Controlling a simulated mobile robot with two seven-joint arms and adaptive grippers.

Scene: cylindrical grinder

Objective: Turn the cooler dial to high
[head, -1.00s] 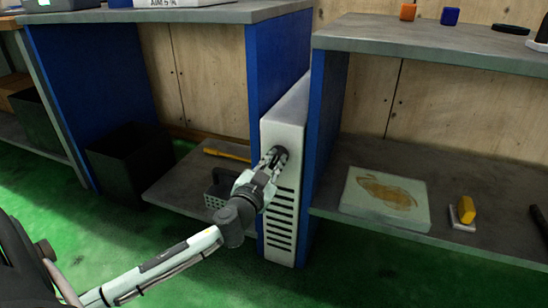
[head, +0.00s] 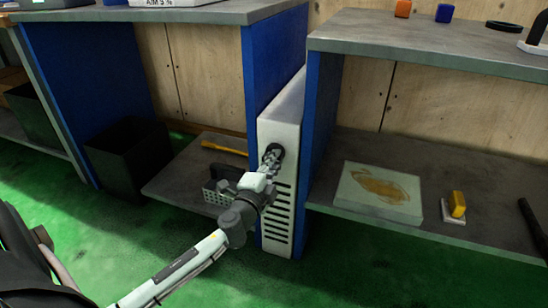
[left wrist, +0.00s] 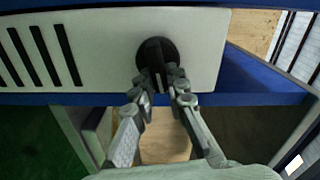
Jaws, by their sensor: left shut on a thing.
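The cooler (head: 281,130) is a narrow white unit with dark vent slots, standing between two blue panels in the head view. Its black round dial (left wrist: 157,55) shows in the left wrist view, with a raised grip bar across it. My left gripper (head: 270,158) is at the dial on the cooler's front. In the left wrist view its two fingers (left wrist: 163,80) are closed on the dial's grip bar, one on each side. The fingers hide part of the dial in the head view. Any dial markings are not legible. My right gripper is not in view.
Blue panels (head: 321,120) flank the cooler closely. Right of it, a lower shelf holds a pale board (head: 379,195) and a yellow block (head: 457,204). Left of it, a lower shelf holds a grey basket (head: 221,190). A black bin (head: 130,160) stands at left.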

